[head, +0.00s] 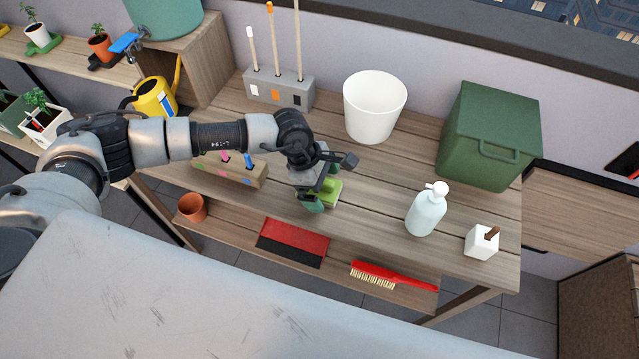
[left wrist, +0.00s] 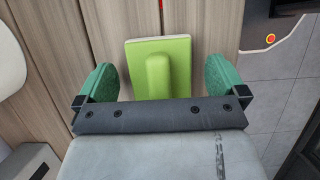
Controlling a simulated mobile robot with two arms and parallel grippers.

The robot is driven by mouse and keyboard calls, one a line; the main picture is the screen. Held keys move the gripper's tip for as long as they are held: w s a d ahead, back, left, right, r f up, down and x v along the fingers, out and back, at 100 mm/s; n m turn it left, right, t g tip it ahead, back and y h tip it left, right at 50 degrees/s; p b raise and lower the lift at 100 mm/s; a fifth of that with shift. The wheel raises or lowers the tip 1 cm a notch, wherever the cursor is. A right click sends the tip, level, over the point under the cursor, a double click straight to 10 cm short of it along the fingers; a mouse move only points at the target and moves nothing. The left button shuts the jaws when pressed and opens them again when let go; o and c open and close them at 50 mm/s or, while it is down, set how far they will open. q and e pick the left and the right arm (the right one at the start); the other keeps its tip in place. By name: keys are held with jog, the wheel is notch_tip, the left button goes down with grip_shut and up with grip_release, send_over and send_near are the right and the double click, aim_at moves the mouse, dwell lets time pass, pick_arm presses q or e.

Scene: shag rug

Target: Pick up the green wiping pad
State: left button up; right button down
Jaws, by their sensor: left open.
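The green wiping pad (head: 333,191) lies on the wooden table near its front edge, partly hidden by my left gripper in the head view. In the left wrist view the pad (left wrist: 158,68) is a light green block with a raised grip ridge. My left gripper (head: 318,202) is just above it. In the left wrist view the green fingertips (left wrist: 159,82) stand open on either side of the pad, with a gap to it on both sides. My right gripper is not in view.
A holder with pens (head: 232,170) stands left of the gripper. A white bin (head: 374,108), a green box (head: 488,137), a soap bottle (head: 427,210) and a white cube holder (head: 481,243) stand on the table (head: 380,215). A lower shelf holds a red dustpan (head: 293,240) and brush (head: 390,275).

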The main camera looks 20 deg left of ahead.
aim_at(327, 184)
pick_arm(q)
jog(key=c, duration=1)
jog(key=shift+r, duration=0.1)
jog(key=r+b, duration=0.1)
jog(key=r, duration=0.3)
jog(key=shift+s, duration=0.2)
jog(key=s+d+r, duration=0.1)
jog(key=s+r, duration=0.1)
jog(key=s, duration=0.1)
jog(key=s+d+r+b, duration=0.1)
jog(key=s+r, duration=0.1)
jog(key=s, duration=0.2)
jog(key=s+d+r+b, duration=0.1)
jog(key=s+d+r, duration=0.1)
jog(key=s+r, duration=0.1)
jog(key=shift+s, duration=0.3)
jog(key=shift+f, duration=0.1)
jog(key=o, duration=0.4)
jog(key=shift+c, duration=0.2)
jog(key=c, duration=0.3)
jog(key=shift+a, duration=0.1)
